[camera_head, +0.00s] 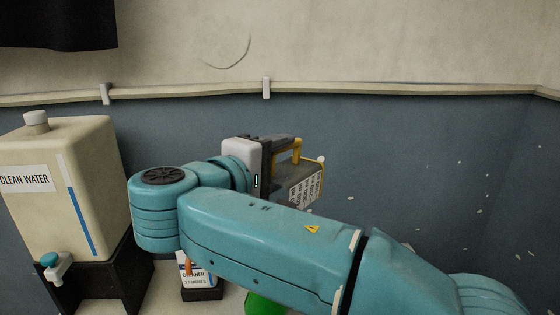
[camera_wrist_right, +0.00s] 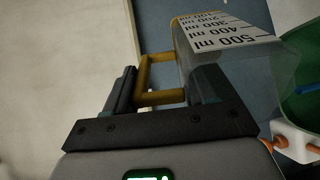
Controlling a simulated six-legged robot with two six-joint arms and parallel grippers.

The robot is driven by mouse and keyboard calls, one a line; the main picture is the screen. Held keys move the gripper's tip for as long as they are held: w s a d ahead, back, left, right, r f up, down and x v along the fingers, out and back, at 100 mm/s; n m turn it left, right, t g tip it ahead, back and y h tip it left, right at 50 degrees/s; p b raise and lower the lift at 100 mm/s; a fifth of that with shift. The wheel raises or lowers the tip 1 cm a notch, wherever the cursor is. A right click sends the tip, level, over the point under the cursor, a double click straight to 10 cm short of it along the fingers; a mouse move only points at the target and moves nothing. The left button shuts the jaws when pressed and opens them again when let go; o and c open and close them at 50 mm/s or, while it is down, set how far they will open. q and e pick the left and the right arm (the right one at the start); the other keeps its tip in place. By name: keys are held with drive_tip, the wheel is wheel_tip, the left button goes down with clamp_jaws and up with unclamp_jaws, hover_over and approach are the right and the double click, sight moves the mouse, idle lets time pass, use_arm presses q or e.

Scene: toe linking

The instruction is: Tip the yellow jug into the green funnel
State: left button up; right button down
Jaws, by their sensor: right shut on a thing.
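The jug (camera_head: 306,185) has clear grey walls, a yellow handle and rim, and a white measuring label. My right gripper (camera_head: 279,148) is shut on its handle and holds it up in front of the blue wall. In the right wrist view the yellow handle lies between the fingers (camera_wrist_right: 160,95), and the jug (camera_wrist_right: 222,60) with its ml scale extends beyond them. Part of a green rounded thing, likely the funnel (camera_head: 262,306), shows below my right arm, which hides most of it. A green open shape (camera_wrist_right: 303,85) shows at the right wrist view's right edge. My left gripper is out of view.
A cream clean-water tank (camera_head: 75,180) with a teal tap (camera_head: 52,264) stands on a dark stand at the left. A cleaner container (camera_head: 200,276) stands low behind my right arm. A pale rail (camera_head: 190,91) runs along the wall.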

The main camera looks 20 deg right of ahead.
drive_tip(key=shift+s+a+f+b, duration=0.15)
drive_tip(key=shift+a+f+b, duration=0.05)
drive_tip(key=shift+b, duration=0.25)
drive_tip(key=shift+d+r+p, duration=0.1)
drive_tip(key=shift+r+p, duration=0.1)
drive_tip(key=shift+p, duration=0.15)
drive_tip(key=p, duration=0.2)
drive_tip(key=d+r+y+p, duration=0.1)
drive_tip(key=p, duration=0.1)
drive_tip(key=shift+w+d+r+g, duration=0.1)
drive_tip(key=shift+w+r+g, duration=0.2)
drive_tip(key=shift+w+g, duration=0.1)
drive_tip(key=shift+w+d+f+p, duration=0.1)
drive_tip(key=shift+w+d+p, duration=0.05)
drive_tip(key=shift+p, duration=0.25)
